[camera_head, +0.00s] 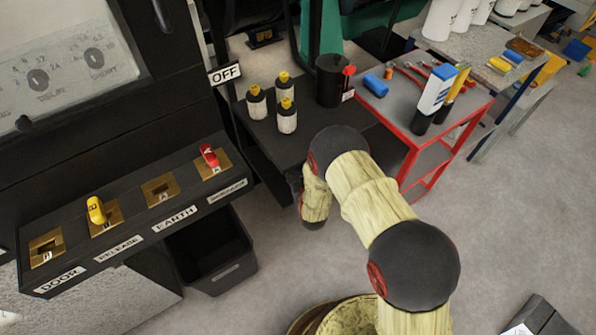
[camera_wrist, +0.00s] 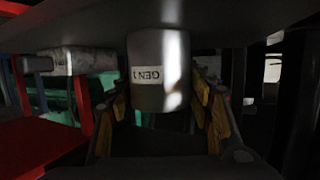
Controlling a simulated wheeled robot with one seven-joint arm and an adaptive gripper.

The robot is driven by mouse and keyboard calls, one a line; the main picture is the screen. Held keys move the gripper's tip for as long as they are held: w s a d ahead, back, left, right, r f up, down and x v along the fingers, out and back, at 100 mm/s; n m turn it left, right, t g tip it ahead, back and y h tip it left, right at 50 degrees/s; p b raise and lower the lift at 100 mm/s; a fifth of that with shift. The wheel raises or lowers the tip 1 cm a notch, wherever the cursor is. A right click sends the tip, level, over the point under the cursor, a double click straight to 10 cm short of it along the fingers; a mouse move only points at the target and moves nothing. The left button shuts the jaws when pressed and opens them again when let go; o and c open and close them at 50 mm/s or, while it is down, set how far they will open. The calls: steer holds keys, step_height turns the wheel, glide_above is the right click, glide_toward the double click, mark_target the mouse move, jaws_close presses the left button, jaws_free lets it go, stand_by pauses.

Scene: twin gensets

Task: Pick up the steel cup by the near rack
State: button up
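In the wrist view, a grey steel cup-like cylinder (camera_wrist: 160,68) with a white "GEN 1" label stands out in the middle. It touches or overlaps a dark flat surface along the top of the picture. My gripper (camera_wrist: 160,96) has its two fingers apart, with yellow-brown pads, one on each side of the cylinder. Dark gaps show beside the pads, and I cannot tell whether either pad touches it. In the head view my arm covers the area by the dark table, and neither my gripper nor this cylinder can be made out there.
A switch panel (camera_head: 130,215) is at left, with a black bin (camera_head: 215,262) below.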

steer(key=c, duration=0.6)
steer(key=shift+c, duration=0.7)
steer(key=shift+r, duration=0.15)
